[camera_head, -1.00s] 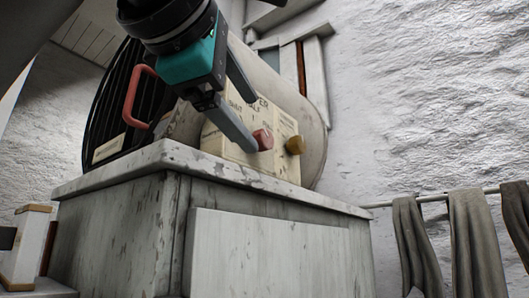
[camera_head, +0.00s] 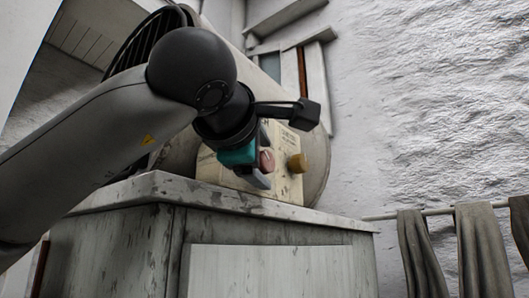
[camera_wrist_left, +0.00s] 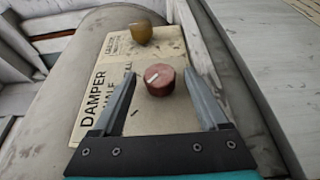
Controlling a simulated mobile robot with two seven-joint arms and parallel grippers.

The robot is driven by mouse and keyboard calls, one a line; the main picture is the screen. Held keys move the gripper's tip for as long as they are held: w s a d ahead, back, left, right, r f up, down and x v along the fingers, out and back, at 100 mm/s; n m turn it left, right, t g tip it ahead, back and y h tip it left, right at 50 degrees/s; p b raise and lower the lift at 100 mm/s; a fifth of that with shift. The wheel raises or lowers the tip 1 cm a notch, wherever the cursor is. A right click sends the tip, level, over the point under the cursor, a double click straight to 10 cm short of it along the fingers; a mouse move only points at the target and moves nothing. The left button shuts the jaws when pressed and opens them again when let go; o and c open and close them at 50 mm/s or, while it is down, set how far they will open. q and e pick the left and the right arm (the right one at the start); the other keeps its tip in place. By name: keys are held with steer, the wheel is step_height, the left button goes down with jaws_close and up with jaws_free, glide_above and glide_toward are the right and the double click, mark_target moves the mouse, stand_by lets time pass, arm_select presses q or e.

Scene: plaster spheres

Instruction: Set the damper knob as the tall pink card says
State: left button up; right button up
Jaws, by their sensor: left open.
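A red knob (camera_head: 266,162) sits on the cream panel (camera_head: 288,184) of the drum. It also shows in the left wrist view (camera_wrist_left: 160,79), with a pale mark on its face, slanting lower left to upper right. The panel there (camera_wrist_left: 97,70) reads "DAMPER", with other words partly covered, among them "HALF". My left gripper (camera_head: 262,158) is open, and in the wrist view (camera_wrist_left: 160,76) its fingers stand on either side of the red knob. I cannot tell whether they touch it. No tall pink card shows. My right gripper is not in view.
The drum stands on a worn cabinet (camera_head: 130,245). Cloths (camera_head: 480,250) hang from a rail at right.

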arm_select(q)
steer(key=shift+x, duration=0.8)
steer(key=shift+c, duration=0.4)
jaws_close()
